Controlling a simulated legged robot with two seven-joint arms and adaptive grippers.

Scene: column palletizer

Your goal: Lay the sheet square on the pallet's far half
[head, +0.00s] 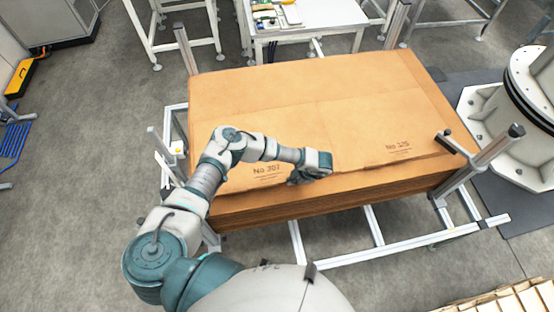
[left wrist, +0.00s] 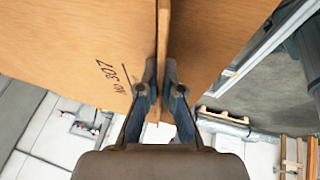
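Large brown cardboard sheets lie in a flat stack, the top sheet (head: 320,110) printed "No 307" and "No 325" along its near edge. My left gripper (head: 311,172) is at the middle of that near edge. In the left wrist view, its two fingers (left wrist: 162,85) close from both sides on the thin edge of a sheet (left wrist: 90,45), beside the "No 307" print. The fingertips are partly hidden in the head view. Pale wooden slats, probably the pallet (head: 515,303), show at the bottom right corner, mostly cut off. My right gripper is not in view.
Metal posts (head: 484,160) stand at the stack's corners, on a light metal frame (head: 380,235). A large white robot base (head: 500,120) stands close on the right. A white table (head: 320,15) with small items is behind the stack. The grey floor at left is mostly clear.

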